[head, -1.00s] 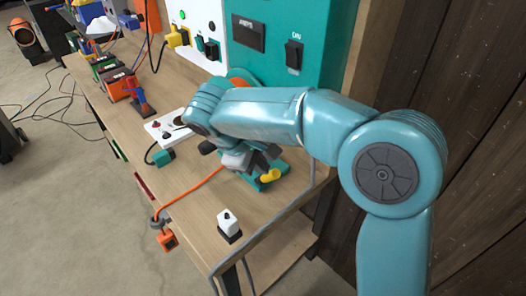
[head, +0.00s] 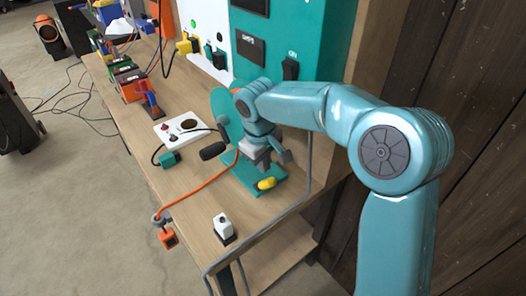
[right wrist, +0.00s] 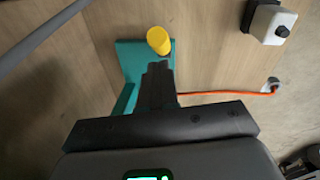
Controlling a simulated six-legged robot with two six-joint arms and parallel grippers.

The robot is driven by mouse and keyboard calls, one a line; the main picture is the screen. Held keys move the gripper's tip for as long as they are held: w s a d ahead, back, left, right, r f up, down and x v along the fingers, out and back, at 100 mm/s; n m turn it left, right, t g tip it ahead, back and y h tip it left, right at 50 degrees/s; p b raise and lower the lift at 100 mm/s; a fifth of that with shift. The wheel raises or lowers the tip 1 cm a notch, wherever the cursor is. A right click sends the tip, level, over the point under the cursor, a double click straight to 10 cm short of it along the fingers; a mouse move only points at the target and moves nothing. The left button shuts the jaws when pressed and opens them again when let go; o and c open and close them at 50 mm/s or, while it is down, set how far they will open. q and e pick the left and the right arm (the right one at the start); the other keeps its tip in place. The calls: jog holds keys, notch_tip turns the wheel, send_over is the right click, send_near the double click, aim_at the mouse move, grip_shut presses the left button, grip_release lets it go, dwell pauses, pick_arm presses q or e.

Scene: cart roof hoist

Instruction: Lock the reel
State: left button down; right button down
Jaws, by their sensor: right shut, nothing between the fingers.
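The reel (head: 224,112) is a teal disc standing on a teal base (head: 238,182) on the bench, with a black crank handle (head: 212,151) on its near side. A yellow knob (head: 267,184) sits at the base's front end; it also shows in the right wrist view (right wrist: 159,40). My right gripper (head: 264,164) is above the base, in front of the disc, and hides part of the reel. In the right wrist view its fingers (right wrist: 158,72) are shut and empty, pointing close to the yellow knob. I cannot tell whether they touch it. My left gripper is out of view.
An orange cable (head: 203,187) runs from the reel to an orange plug (head: 168,237) hanging at the bench edge. A white switch box (head: 223,227) stands at the front. A white socket panel (head: 186,129) lies left. A teal cabinet (head: 300,40) stands behind.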

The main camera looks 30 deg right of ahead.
aim_at(265, 184)
jog(key=shift+d+f, duration=0.15)
jog(key=shift+f, duration=1.15)
